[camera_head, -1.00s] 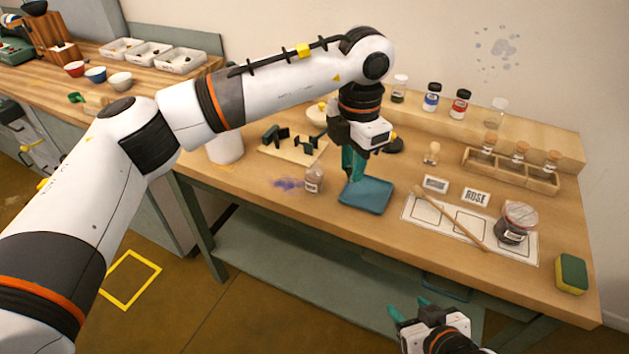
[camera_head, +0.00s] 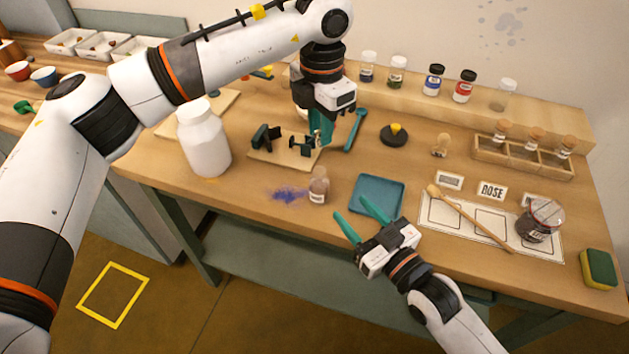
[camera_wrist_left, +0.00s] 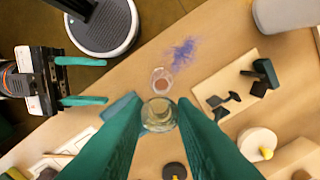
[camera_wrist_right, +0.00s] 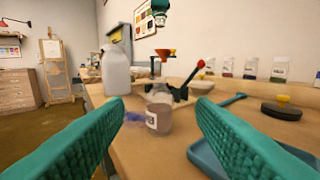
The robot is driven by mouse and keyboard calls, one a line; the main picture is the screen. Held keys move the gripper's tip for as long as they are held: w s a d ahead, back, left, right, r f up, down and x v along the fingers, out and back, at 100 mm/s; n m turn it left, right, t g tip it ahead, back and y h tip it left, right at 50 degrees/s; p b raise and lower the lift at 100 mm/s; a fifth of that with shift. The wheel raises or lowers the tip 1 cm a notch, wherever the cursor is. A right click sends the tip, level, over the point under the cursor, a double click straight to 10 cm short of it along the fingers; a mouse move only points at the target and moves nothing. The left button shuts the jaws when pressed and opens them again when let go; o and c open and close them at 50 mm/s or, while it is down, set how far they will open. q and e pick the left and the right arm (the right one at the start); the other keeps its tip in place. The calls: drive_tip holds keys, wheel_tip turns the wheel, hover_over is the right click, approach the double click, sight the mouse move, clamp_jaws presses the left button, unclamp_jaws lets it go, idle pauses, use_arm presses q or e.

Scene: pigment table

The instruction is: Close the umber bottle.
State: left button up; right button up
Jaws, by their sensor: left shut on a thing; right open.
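The umber bottle (camera_head: 318,190) is a small clear, labelled bottle with brown contents. It stands upright near the table's front edge, beside a blue powder stain. In the left wrist view the bottle (camera_wrist_left: 161,80) looks open from above. My left gripper (camera_head: 322,138) is above and behind it, shut on a clear round glass piece (camera_wrist_left: 158,115), apparently its stopper. My right gripper (camera_head: 350,206) is open at the front edge, right of the bottle. In the right wrist view the bottle (camera_wrist_right: 158,117) appears between the open fingers, ahead of them, without visible contact.
A blue tray (camera_head: 377,194) lies right of the bottle, close to my right gripper. A wooden board with black holders (camera_head: 270,152) is behind the bottle; a large white jar (camera_head: 203,140) is left. A mat with a wooden spoon (camera_head: 470,218) lies right.

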sight(323, 180)
drive_tip(key=shift+s+d, duration=0.1)
drive_tip(key=shift+s, duration=0.1)
drive_tip(key=x, duration=1.2)
drive_tip(key=shift+w, duration=0.3)
drive_tip(key=c, duration=1.1)
drive_tip(key=shift+f, duration=0.1)
clamp_jaws()
drive_tip(key=shift+s+f, duration=0.1)
